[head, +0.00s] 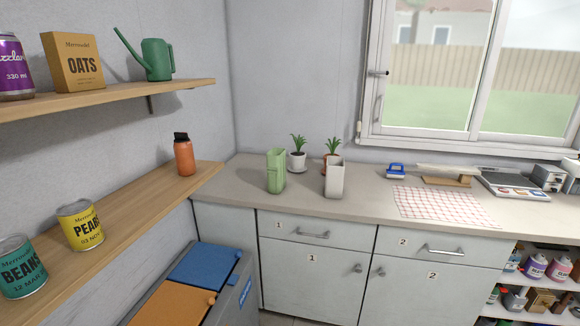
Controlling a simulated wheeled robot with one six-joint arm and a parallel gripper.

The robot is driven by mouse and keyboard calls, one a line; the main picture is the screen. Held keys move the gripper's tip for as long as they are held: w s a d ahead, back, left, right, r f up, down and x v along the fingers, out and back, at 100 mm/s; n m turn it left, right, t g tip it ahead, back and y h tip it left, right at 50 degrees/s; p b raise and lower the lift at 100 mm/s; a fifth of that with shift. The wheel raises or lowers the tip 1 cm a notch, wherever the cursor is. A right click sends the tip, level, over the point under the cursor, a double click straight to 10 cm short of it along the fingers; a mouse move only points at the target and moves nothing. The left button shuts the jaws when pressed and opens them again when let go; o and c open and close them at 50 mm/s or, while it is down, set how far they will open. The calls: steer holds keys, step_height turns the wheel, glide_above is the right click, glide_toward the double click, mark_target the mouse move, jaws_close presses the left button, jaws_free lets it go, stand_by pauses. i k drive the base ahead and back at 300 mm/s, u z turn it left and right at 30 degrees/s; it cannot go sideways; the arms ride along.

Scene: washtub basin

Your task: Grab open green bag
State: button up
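The green bag (276,171) stands upright on the counter in the middle of the head view, near the counter's left end. It is pale green and tall, and its top appears open. A similar whitish-grey bag or container (335,178) stands upright to its right, with a gap between them. My gripper does not show in this view.
Two potted plants stand behind, one in a white pot (297,160). A checkered cloth (444,206) lies to the right. Shelves on the left hold cans (81,225) and an orange bottle (184,157). Bins with blue (204,266) and orange lids stand below. The counter front is clear.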

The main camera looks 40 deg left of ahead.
mark_target(277, 158)
steer(key=u, duration=0.6)
steer(key=i, duration=1.6)
steer(key=u, duration=2.05)
steer(key=i, duration=0.8)
steer(key=u, duration=0.7)
